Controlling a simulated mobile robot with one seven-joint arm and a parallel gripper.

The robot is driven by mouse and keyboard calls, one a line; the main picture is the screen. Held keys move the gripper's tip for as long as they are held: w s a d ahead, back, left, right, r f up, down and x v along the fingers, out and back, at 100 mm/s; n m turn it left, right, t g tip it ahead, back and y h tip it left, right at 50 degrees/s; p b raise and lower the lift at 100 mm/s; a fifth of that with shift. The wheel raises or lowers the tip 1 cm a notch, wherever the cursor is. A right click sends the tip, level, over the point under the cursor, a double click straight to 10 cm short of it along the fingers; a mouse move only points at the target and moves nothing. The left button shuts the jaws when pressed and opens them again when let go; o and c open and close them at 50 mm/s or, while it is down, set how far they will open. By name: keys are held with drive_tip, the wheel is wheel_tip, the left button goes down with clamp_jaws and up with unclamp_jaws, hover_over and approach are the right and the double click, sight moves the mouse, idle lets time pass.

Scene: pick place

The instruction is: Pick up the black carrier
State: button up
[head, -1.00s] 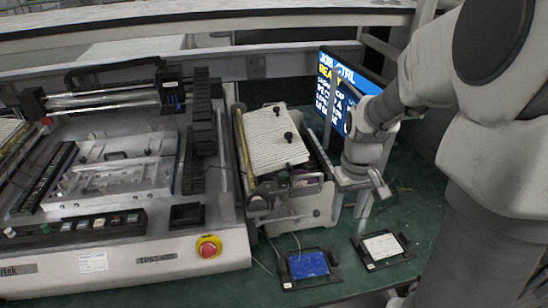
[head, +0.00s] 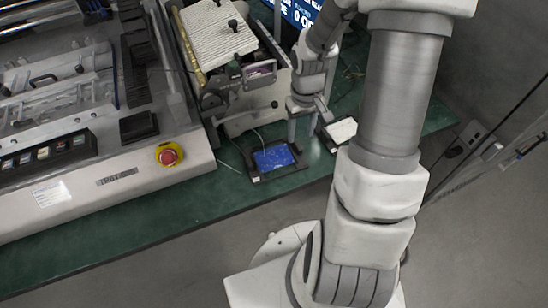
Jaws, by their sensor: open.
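Two black carriers lie on the green bench top.
A machine with a white ribbed top (head: 218,35) stands just behind the carriers. A large grey machine with a red stop button (head: 168,155) is at the left. A monitor (head: 300,10) is at the back. The bench's front edge is close to the carriers.

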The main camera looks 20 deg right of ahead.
sight(298, 145)
drive_tip(key=f, duration=0.2)
drive_tip(key=f+b, duration=0.1)
drive_tip(key=f, duration=0.2)
drive_tip(key=shift+a, duration=0.2)
drive_tip(key=shift+r, duration=0.1)
clamp_jaws()
